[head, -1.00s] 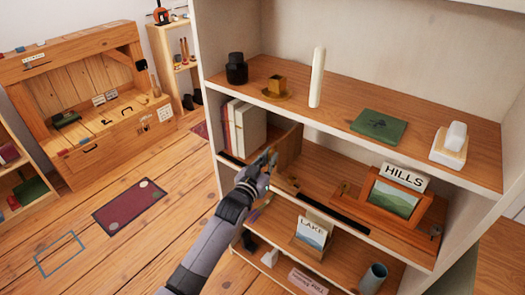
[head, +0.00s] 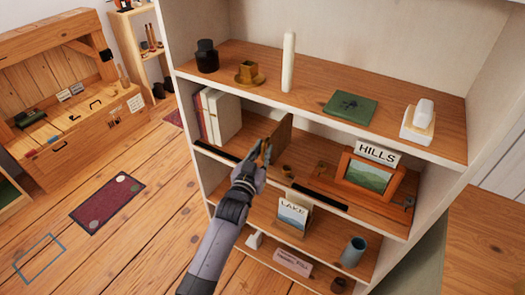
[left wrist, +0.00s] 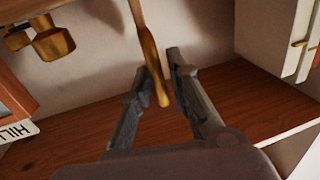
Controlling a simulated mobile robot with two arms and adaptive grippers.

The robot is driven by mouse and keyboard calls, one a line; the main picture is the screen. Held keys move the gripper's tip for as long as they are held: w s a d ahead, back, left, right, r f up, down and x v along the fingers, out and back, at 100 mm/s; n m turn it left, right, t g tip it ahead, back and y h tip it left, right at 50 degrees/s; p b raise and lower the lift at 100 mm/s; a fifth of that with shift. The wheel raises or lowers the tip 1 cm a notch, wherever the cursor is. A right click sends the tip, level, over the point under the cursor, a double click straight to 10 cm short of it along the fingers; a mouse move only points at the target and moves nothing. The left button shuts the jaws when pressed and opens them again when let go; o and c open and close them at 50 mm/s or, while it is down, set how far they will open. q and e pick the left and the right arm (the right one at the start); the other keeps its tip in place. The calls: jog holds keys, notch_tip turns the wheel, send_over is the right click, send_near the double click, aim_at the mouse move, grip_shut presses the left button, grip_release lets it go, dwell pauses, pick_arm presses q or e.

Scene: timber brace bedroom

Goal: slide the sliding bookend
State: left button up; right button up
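The sliding bookend (head: 281,136) is an upright wooden panel on the middle shelf, standing apart from the books on its left. My left gripper (head: 264,154) is at the panel's front edge. In the left wrist view the bookend (left wrist: 149,55) shows nearly edge-on with a golden front edge. It lies between the two fingers of my left gripper (left wrist: 157,62). The fingers are apart, with narrow gaps beside the panel; whether one finger touches it, I cannot tell. My right gripper is not in view.
Pale books (head: 222,115) stand left of the bookend. A framed HILLS picture (head: 369,174) stands to the right, with small brown objects (head: 289,170) between. The top shelf (head: 310,100) lies above.

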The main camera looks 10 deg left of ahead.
pick_arm(q)
jog(key=shift+o, duration=1)
jog(key=s+a, duration=0.1)
jog(key=s, duration=1.1)
jog(key=shift+a, duration=0.4)
